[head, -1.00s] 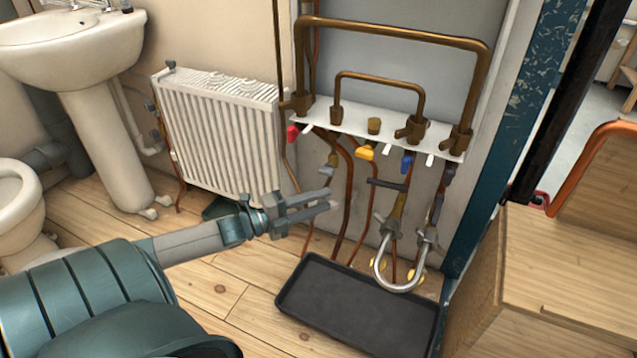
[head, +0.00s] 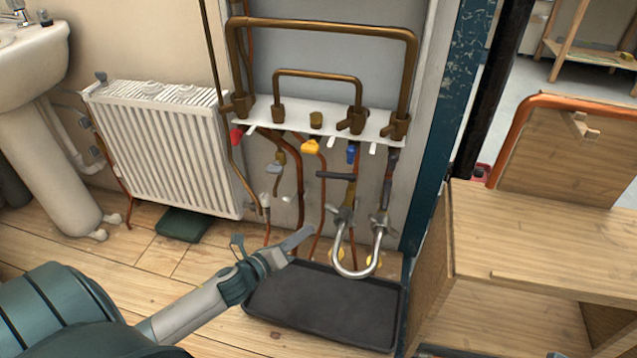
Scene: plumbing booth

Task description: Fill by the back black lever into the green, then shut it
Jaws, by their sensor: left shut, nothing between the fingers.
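A black lever (head: 335,175) lies crosswise on a pipe below the white manifold shelf. A second dark lever (head: 392,158) is on the rightmost pipe; I cannot tell which is the back one. A silver filling loop (head: 353,273) hangs as a U between the two right pipes. A dark green container (head: 185,223) sits on the floor under the radiator. My left gripper (head: 302,238) is shut and empty, in front of the pipes, left of the loop and below the levers. It appears to touch none of them. My right gripper is not in view.
A black tray (head: 325,305) lies on the floor under the pipes. Red (head: 236,136), yellow (head: 311,146) and blue (head: 351,153) handles sit under the white shelf (head: 290,119). A white radiator (head: 160,150) is left, a wooden bench (head: 540,240) right.

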